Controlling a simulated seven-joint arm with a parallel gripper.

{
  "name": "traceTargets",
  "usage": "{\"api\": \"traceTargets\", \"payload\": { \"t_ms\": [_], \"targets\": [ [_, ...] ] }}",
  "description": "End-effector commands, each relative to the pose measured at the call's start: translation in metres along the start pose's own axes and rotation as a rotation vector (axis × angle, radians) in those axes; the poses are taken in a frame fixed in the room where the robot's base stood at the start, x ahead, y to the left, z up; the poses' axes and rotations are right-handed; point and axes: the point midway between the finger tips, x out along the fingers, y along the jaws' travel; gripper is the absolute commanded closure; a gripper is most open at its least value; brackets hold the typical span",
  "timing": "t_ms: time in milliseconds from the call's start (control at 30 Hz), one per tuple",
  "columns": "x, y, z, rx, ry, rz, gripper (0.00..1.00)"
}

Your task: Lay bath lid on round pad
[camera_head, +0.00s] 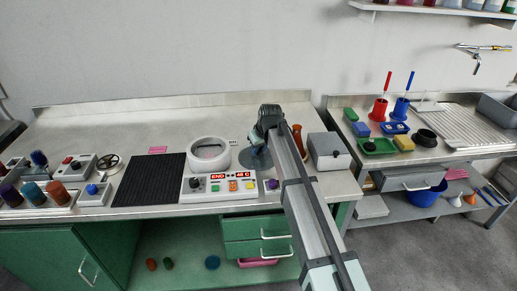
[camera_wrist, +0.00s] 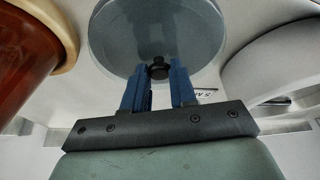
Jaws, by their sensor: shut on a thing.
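The bath lid (camera_wrist: 150,25) is a translucent blue-grey disc with a black knob (camera_wrist: 158,68). My gripper (camera_wrist: 157,74) is shut on the knob, one blue finger on each side. In the head view the lid (camera_head: 254,158) shows as a grey disc low over the bench, just right of the white round bath (camera_head: 195,154), with my gripper (camera_head: 266,140) above it. I cannot make out the round pad apart from the lid, nor whether the lid touches anything below.
A brown bottle (camera_head: 298,138) and a grey box (camera_head: 328,152) stand close to the right of the lid. The control panel (camera_head: 220,186) is in front of the bath, and a black ribbed mat (camera_head: 150,180) lies to its left. The back left bench is clear.

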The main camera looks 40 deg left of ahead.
Motion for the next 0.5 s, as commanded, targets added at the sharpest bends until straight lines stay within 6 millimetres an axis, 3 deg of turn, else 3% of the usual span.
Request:
{"api": "traceTargets", "payload": {
  "t_ms": [67, 100, 333, 500],
  "targets": [
    [0.0018, 0.0000, 0.0008, 0.000, 0.000, 0.000, 1.00],
    [0.0020, 0.0000, 0.0009, 0.000, 0.000, 0.000, 0.72],
    [0.0019, 0.0000, 0.0008, 0.000, 0.000, 0.000, 0.50],
    [0.0019, 0.0000, 0.0007, 0.000, 0.000, 0.000, 0.48]
  ]
}}
